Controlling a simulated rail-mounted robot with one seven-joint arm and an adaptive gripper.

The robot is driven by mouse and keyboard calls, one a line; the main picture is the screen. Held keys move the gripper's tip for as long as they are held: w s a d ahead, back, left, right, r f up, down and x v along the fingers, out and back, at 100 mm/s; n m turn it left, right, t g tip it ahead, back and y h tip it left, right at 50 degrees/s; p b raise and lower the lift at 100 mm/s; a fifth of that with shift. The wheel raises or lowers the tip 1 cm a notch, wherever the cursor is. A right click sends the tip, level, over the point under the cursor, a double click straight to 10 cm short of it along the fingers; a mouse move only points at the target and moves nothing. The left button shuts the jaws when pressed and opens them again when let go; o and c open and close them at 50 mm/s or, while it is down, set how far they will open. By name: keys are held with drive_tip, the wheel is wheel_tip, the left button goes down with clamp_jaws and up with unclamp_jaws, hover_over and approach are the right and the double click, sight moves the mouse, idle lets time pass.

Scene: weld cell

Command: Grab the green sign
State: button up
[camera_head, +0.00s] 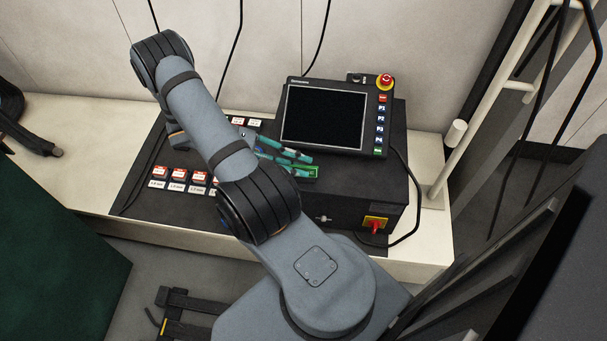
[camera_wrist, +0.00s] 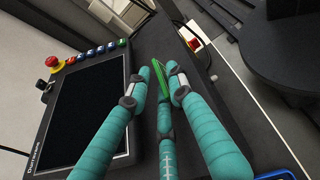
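The green sign (camera_head: 313,171) is at the front edge of the black control box, just below the screen in the head view. In the wrist view the green sign (camera_wrist: 162,80) shows as a narrow bright green strip between my fingertips. My gripper (camera_head: 292,162) has teal fingers with dark joints and reaches over the sign. In the wrist view my gripper (camera_wrist: 158,76) has its fingers apart, one on each side of the sign, with a third finger below. I see small gaps beside the strip and no clear contact. The fingers partly hide the sign in the head view.
A control box (camera_head: 358,197) with a dark screen (camera_head: 323,117), a red emergency button (camera_head: 385,81) and a red rotary switch (camera_head: 375,226) stands on the pale bench (camera_head: 428,240). Red-and-white boxes (camera_head: 180,172) stand on the dark mat left. A white rail (camera_head: 500,95) is at right.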

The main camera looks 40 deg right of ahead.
drive_tip(key=shift+x, duration=0.85)
drive_tip(key=shift+c, duration=0.3)
drive_tip(key=c, duration=0.4)
clamp_jaws()
